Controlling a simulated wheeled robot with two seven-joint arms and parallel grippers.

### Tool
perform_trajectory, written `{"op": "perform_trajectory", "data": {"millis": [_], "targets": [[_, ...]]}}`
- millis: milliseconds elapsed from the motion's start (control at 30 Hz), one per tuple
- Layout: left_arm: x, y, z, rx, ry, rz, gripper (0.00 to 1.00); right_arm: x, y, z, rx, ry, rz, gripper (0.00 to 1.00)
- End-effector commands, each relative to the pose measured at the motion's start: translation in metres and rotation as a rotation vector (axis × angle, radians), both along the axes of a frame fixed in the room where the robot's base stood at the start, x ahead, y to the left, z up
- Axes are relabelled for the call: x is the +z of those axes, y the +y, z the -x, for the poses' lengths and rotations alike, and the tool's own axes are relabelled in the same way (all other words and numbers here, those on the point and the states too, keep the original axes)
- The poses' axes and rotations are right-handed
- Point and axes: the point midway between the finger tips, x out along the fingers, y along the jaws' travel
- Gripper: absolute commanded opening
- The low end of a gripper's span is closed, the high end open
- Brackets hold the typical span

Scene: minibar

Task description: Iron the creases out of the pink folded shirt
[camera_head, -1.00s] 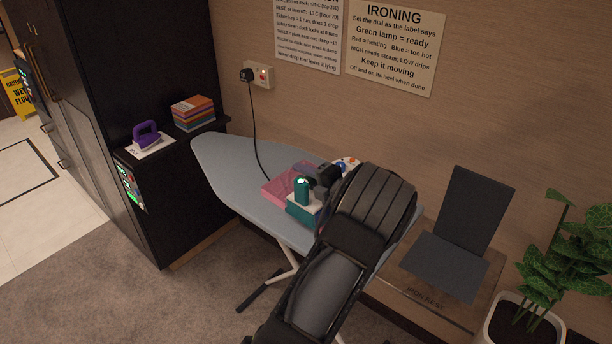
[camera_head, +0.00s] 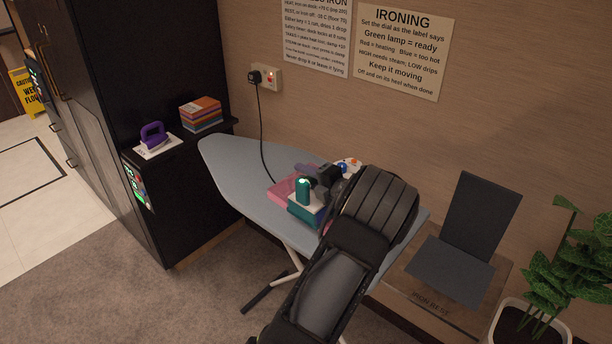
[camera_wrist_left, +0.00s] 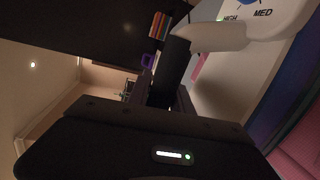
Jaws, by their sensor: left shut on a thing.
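The pink folded shirt (camera_head: 283,188) lies on the grey-blue ironing board (camera_head: 228,165). It is partly covered by the iron and my arm. The iron (camera_head: 306,207), teal and white with a green light on top, is at the near right of the shirt. My left gripper (camera_head: 325,182) is shut on the iron, its fingers partly hidden. In the left wrist view, the iron's white body with a dial marked HIGH and MED (camera_wrist_left: 258,12) is close to a dark finger. Whether the soleplate touches the shirt is hidden. My right gripper is not in view.
A cord runs from the wall socket (camera_head: 267,77) down to the board. An iron rest (camera_head: 450,268) stands right of the board, beside a potted plant (camera_head: 555,270).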

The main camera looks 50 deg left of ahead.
Motion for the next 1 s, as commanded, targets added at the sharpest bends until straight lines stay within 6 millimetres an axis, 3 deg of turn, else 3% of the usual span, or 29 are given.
{"op": "perform_trajectory", "data": {"millis": [500, 1000], "targets": [[0.002, 0.020, 0.001, 0.001, -0.004, -0.004, 0.00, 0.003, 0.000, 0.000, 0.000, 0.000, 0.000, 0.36], [0.002, 0.022, 0.001, 0.001, -0.005, -0.004, 0.00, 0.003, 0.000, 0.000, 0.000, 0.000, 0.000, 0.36]]}}
